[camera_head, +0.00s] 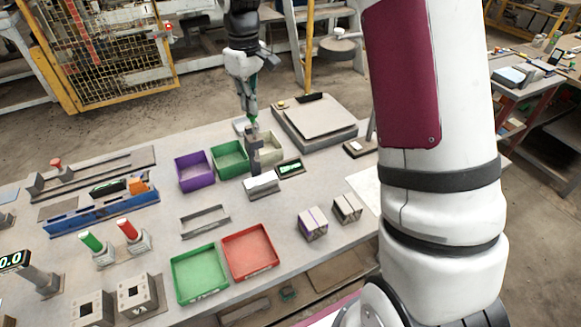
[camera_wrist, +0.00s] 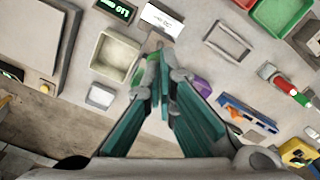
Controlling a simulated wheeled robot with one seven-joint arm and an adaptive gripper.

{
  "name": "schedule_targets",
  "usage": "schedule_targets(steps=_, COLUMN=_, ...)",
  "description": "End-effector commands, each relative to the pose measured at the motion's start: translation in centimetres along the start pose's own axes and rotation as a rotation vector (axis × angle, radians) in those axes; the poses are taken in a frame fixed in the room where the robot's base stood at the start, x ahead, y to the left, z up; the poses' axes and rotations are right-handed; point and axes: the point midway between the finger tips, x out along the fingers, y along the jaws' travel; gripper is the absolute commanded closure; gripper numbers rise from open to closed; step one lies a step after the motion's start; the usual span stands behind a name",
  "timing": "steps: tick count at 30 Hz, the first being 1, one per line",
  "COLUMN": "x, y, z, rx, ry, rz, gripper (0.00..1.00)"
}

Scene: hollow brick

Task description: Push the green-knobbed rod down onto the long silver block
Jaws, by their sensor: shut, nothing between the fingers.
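My gripper (camera_head: 251,112) is shut and points down over the back middle of the table. In front of the post lies a silver block with a white label (camera_head: 262,185), also in the wrist view (camera_wrist: 162,20). In the wrist view my teal fingers (camera_wrist: 164,52) converge over the post, hiding most of it; a green patch shows beside the tips. The rod's lower end is hidden.
A purple bin (camera_head: 194,172), a green bin (camera_head: 230,160) and a cream bin (camera_head: 270,148) stand close around the post. A lit display (camera_head: 290,168) is right of the block. A scale (camera_head: 312,122) stands behind right. Green (camera_head: 92,242) and red handles (camera_head: 128,230) stand left.

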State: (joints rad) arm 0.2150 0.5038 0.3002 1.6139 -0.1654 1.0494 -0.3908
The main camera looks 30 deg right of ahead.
Motion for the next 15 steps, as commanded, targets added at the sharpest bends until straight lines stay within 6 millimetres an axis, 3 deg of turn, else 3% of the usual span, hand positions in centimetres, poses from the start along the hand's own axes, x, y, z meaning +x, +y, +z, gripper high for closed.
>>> schedule_targets(steps=15, x=1.4, y=0.0, z=0.0, rx=0.0, ry=0.0, rz=0.0, gripper=1.0)
